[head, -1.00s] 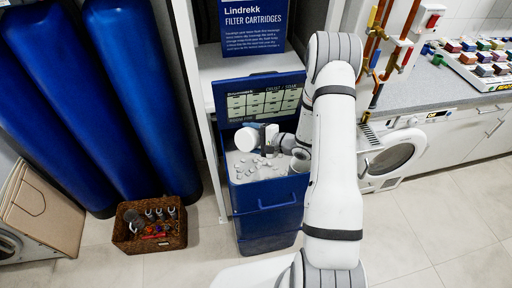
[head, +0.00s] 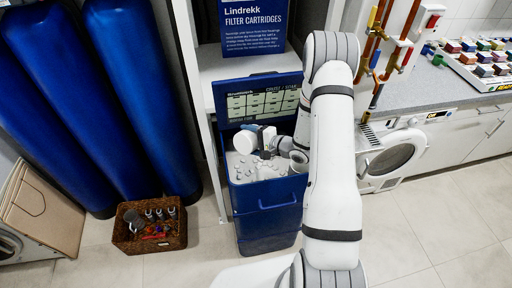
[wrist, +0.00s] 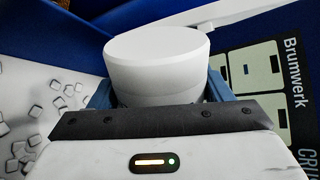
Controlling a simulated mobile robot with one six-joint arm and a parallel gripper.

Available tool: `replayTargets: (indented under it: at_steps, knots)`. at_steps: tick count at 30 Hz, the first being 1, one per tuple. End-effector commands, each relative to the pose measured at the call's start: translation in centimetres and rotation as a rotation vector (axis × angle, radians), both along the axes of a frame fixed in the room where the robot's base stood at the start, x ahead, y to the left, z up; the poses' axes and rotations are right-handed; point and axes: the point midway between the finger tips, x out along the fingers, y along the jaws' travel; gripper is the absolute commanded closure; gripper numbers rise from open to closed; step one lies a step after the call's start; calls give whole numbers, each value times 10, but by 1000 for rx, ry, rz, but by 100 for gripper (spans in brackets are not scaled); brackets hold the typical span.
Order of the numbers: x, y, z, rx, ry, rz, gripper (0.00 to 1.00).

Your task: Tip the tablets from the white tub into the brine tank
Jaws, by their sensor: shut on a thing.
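The white tub (head: 246,142) is held in my gripper (head: 266,141) inside the upper part of the open blue brine tank (head: 265,218). The tub looks tilted onto its side; I cannot see its mouth or contents. In the wrist view the round white end of the tub (wrist: 155,60) sits between the blue fingers, and the gripper is shut on it. White tablets (head: 245,170) lie in the tank below the tub, and loose ones show at the left of the wrist view (wrist: 30,110).
The tank's raised lid (head: 262,100) stands behind the tub, under a shelf with a blue cartridge box (head: 253,25). Blue cylinders (head: 130,90) and a wicker basket (head: 150,225) stand at left. A counter with a washing machine (head: 392,155) is at right.

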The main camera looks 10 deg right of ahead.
Motion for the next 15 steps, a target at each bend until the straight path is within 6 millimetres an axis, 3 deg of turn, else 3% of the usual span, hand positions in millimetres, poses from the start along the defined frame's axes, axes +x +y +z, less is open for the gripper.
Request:
replayTargets:
  at_steps: [15]
  knots:
    - [2, -3, 1, 41, 37, 0, 50]
